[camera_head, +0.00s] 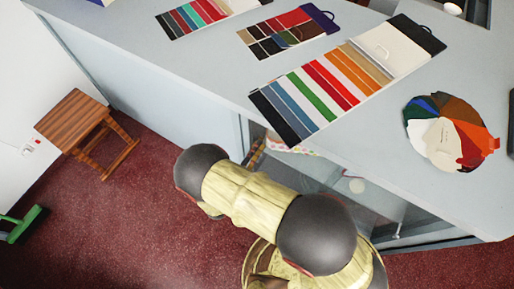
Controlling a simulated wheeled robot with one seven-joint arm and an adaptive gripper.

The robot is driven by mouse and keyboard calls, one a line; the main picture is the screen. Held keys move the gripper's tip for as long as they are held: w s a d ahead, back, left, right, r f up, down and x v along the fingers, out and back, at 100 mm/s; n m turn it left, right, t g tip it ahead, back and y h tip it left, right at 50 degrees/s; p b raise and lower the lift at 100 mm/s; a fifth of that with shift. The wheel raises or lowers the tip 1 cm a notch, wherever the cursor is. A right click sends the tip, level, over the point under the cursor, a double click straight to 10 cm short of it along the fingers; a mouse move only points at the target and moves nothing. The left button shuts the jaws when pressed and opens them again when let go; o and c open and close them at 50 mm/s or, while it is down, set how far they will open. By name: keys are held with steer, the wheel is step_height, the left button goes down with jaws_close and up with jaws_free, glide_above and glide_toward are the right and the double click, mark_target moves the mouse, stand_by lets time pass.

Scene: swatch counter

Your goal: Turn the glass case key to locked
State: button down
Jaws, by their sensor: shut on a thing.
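The glass case (385,207) is under the light grey counter, with its glass front partly visible to the right of my arm. My arm, with pale yellow links and dark joints, crosses in front of the counter and covers part of the case. The key and its lock are not visible; my arm may hide them. My gripper cannot be made out, so its hold and its distance from the key do not show.
The counter (215,62) carries several colour swatch boards (320,90) and a round fan of swatches (445,132). A wooden stool (75,118) stands at left on the red floor (120,215). A green object (22,225) lies at the left edge. Floor between stool and arm is clear.

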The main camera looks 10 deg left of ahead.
steer(key=shift+m, duration=0.7)
steer(key=c, duration=2)
jaws_free()
steer(key=shift+c, duration=0.2)
steer(key=shift+s, duration=0.1)
steer(key=v, duration=0.7)
steer(key=shift+s, duration=0.2)
steer(key=shift+a+f, duration=0.1)
